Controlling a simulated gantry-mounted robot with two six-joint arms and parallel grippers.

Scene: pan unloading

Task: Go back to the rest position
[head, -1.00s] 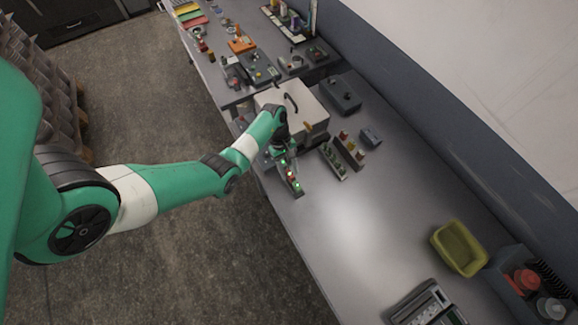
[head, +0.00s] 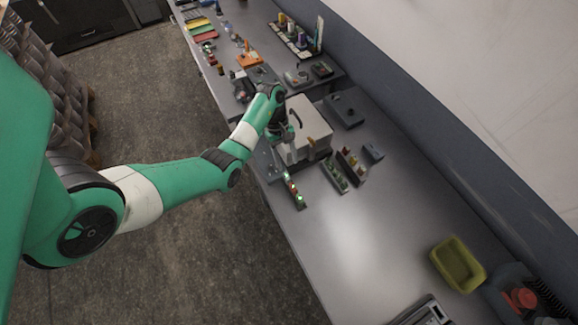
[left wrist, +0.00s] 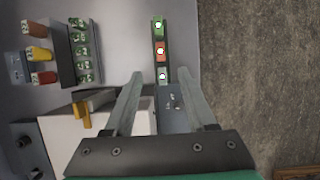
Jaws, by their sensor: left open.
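My left gripper (head: 280,138) is at the left edge of the workbench, beside a white box with a black handle (head: 308,122). In the left wrist view its two fingers (left wrist: 160,73) stand apart with nothing held between them. A narrow strip with lit lamps (head: 294,192) lies on the bench just in front of the gripper. The strip also shows beyond the fingertips in the left wrist view (left wrist: 159,36). My right gripper is in neither view.
Two racks of small parts (head: 335,174) stand right of the gripper. A yellow-green bin (head: 458,264) sits near the wall. The middle front of the bench (head: 365,235) is clear. Tools and parts crowd its far end.

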